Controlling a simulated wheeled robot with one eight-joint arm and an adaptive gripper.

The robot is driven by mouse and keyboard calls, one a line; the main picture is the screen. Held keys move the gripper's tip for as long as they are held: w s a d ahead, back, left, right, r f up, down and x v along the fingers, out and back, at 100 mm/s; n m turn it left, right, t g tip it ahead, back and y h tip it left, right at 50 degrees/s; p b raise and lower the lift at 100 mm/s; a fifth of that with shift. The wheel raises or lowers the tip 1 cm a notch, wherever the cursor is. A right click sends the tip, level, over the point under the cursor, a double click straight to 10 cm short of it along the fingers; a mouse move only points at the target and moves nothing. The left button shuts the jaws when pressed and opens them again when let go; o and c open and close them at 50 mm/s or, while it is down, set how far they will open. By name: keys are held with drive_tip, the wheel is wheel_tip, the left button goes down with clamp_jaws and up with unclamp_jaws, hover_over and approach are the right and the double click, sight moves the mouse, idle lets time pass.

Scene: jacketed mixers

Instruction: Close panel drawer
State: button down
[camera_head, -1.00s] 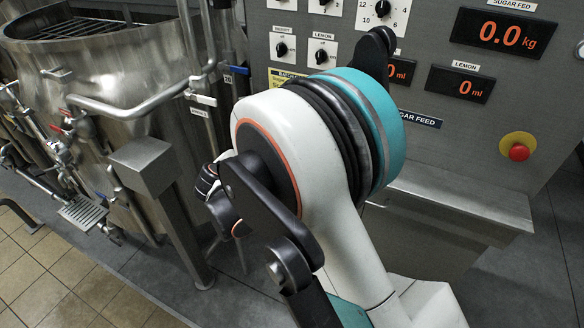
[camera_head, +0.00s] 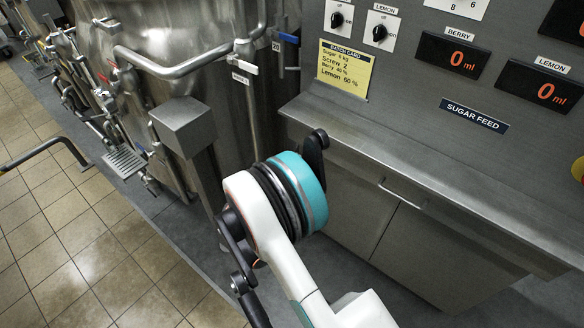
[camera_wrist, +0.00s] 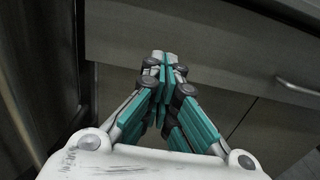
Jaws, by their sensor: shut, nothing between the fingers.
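The panel drawer is a wide grey metal front (camera_wrist: 210,38) across the upper part of the wrist view, with a bar handle (camera_wrist: 298,87) at the right. In the head view its handle (camera_head: 403,194) shows under the panel's ledge, right of my arm. I cannot tell whether the drawer is flush or stands slightly out. My gripper (camera_wrist: 165,62) is shut and empty, its fingertips together in front of the drawer front, left of the handle. Whether they touch it is unclear.
A steel ledge (camera_head: 430,165) juts out above the drawer, below the control panel (camera_head: 420,80). Cabinet doors (camera_head: 345,205) lie underneath. A steel mixer vessel (camera_head: 190,70) with pipes and a square post (camera_head: 185,125) stand at the left. Tiled floor (camera_head: 90,230) is open at lower left.

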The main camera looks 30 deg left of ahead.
sight(317, 142)
drive_tip(key=w+b, duration=0.1)
drive_tip(key=w, duration=0.2)
drive_tip(key=w+b, duration=0.1)
drive_tip(key=w, duration=0.2)
drive_tip(key=w+b, duration=0.1)
drive_tip(key=w, duration=0.2)
drive_tip(key=shift+w+d, duration=0.25)
drive_tip(key=shift+d, duration=0.15)
drive_tip(key=shift+w, duration=0.15)
drive_tip(key=shift+w, duration=0.35)
drive_tip(key=w, duration=0.6)
drive_tip(key=shift+w+d, duration=0.3)
drive_tip(key=shift+w, duration=0.05)
drive_tip(key=shift+r, duration=0.1)
